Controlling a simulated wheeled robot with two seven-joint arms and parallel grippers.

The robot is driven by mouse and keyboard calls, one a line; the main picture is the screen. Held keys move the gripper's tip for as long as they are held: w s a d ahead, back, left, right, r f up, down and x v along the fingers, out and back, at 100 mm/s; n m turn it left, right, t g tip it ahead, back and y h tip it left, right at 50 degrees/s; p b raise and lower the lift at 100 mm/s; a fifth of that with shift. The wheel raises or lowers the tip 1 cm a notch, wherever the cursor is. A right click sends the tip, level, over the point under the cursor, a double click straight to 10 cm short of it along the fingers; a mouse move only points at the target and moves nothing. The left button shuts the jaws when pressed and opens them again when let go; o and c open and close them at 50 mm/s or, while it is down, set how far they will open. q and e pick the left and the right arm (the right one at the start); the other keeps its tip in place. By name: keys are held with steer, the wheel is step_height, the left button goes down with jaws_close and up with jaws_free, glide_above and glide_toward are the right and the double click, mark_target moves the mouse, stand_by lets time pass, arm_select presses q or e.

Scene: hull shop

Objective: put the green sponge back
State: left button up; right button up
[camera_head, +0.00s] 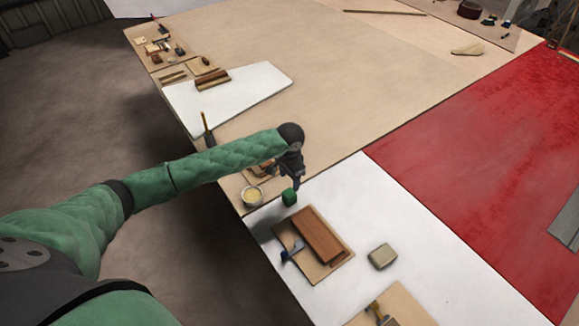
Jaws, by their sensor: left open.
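The green sponge (289,197) is a small dark green block at the near-left edge of the white sheet. My left gripper (294,184) points down right above it, with its fingers open. The fingertips are very close to the sponge; I cannot tell whether they touch it. The gripper partly covers a small wooden board (252,176) behind it. My right gripper is not in view.
A bowl with yellowish contents (252,196) stands left of the sponge. A brown wooden block (318,235) and a blue clamp-like tool (291,254) lie on a board nearer me. A beige block (382,256) sits to the right. The white sheet (400,215) is clear farther right.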

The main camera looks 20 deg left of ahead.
arm_select(q)
steer(key=shift+r+p, duration=0.95)
steer(key=shift+r, duration=0.6)
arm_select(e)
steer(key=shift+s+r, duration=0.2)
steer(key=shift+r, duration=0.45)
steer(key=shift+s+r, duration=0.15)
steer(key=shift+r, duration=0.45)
